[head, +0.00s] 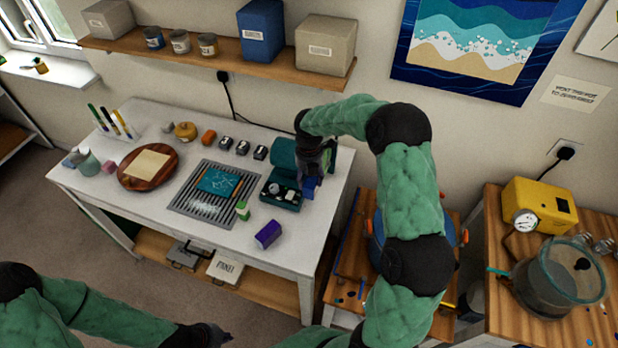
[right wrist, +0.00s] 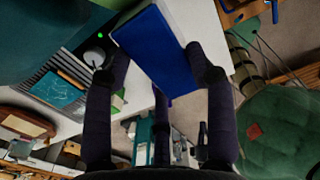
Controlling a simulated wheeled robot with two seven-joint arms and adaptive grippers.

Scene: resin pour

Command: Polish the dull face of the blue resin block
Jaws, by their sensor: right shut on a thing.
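The blue resin block (head: 311,188) is in my right gripper (head: 313,177), above the right end of the white worktable. In the right wrist view the block (right wrist: 160,55) lies between the two fingers, with a broad plain blue face showing and a paler strip along its upper edge. I cannot tell which face is dull. An open teal case (head: 268,191) with a round pale part and small items inside lies just left of the block; a gap from it is hard to judge. My left gripper (head: 218,336) is low at the bottom edge, away from the table, its fingers unclear.
The white table (head: 200,240) also bears a purple block (head: 268,234), a small green block (head: 242,210), a slatted grey tray (head: 190,205) with a teal panel, and a round wooden board (head: 128,180). A yellow gauge unit (head: 540,205) and clear pot (head: 550,285) stand far right.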

